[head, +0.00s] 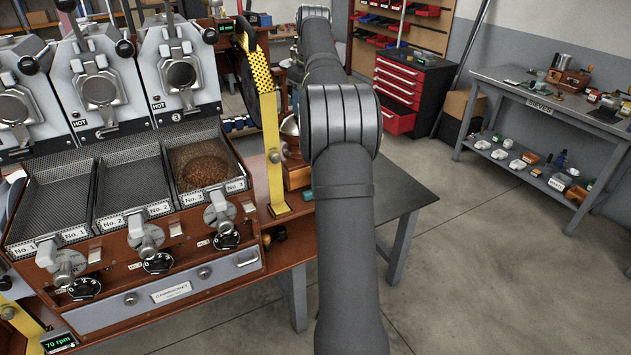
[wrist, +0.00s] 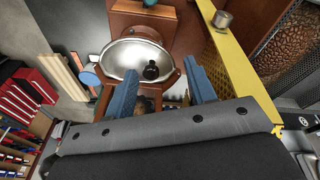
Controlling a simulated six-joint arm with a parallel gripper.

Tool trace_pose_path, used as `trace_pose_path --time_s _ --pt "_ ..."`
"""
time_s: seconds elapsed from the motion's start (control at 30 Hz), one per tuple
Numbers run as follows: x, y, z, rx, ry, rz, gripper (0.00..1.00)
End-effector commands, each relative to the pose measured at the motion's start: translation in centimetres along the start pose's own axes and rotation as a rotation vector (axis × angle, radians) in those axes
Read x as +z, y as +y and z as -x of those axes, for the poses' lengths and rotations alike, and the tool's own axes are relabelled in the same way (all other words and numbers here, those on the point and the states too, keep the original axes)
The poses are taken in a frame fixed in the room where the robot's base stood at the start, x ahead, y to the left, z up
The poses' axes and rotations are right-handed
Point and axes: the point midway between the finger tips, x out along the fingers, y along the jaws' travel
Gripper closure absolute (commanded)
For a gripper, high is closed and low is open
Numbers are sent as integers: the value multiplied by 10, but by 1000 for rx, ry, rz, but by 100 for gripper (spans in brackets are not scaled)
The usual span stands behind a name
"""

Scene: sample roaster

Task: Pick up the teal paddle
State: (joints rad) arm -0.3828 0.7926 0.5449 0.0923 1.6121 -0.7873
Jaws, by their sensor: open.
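Past the fingers is a shiny metal bowl (wrist: 128,58) with a black knob, on a wooden body. In the head view my arm hides the gripper.
The roaster's wooden table (head: 180,292) holds several trays, one with brown beans (head: 203,168). A yellow upright (head: 272,150) stands close to my arm and runs right of the fingers. A red drawer cabinet (head: 400,85) and a grey side table (head: 545,105) stand farther off; open floor lies between.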

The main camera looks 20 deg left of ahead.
Motion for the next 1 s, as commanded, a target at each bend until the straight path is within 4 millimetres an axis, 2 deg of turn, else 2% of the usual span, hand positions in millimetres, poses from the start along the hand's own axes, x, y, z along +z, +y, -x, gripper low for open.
trace_pose_path --time_s 0.03,0.13,0.43,0.8,1.0 --pt "7 5 -20 -21 -54 18 50" --pt "19 11 -45 -52 -134 49 50" --pt "33 13 -79 -82 -202 75 50" --pt "49 7 -156 -82 -200 74 50" --pt "54 6 -179 -81 -198 74 50"
